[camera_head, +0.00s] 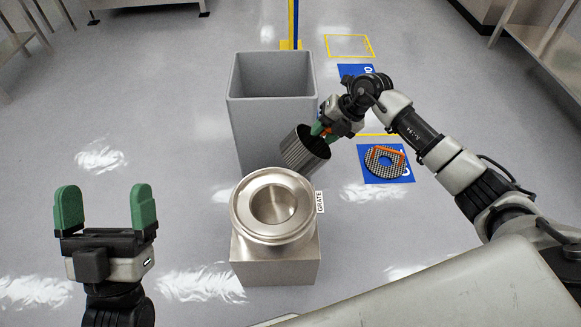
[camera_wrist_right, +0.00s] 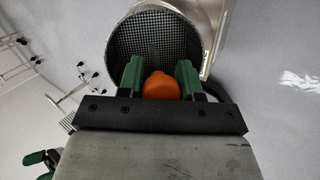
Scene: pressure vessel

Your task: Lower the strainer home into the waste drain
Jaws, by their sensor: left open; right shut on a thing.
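The strainer (camera_head: 299,152) is a dark ribbed metal cylinder, tilted, held above and behind the right side of the waste drain (camera_head: 243,214). The drain is a steel ring with a round opening on a square steel block. My right gripper (camera_head: 321,129) is shut on the strainer by its orange grip (camera_wrist_right: 160,87); the right wrist view shows the meshed inside of the strainer (camera_wrist_right: 150,40). Part of a shiny metal rim shows beyond it there. My left gripper (camera_head: 105,205) is open and empty, left of the drain.
A tall grey open bin (camera_head: 272,110) stands right behind the drain. A round perforated grate (camera_head: 384,160) with an orange handle lies on a blue floor mat (camera_head: 404,176) to the right. A "GRATE" label is at the drain's right side. Floor left of the drain is clear.

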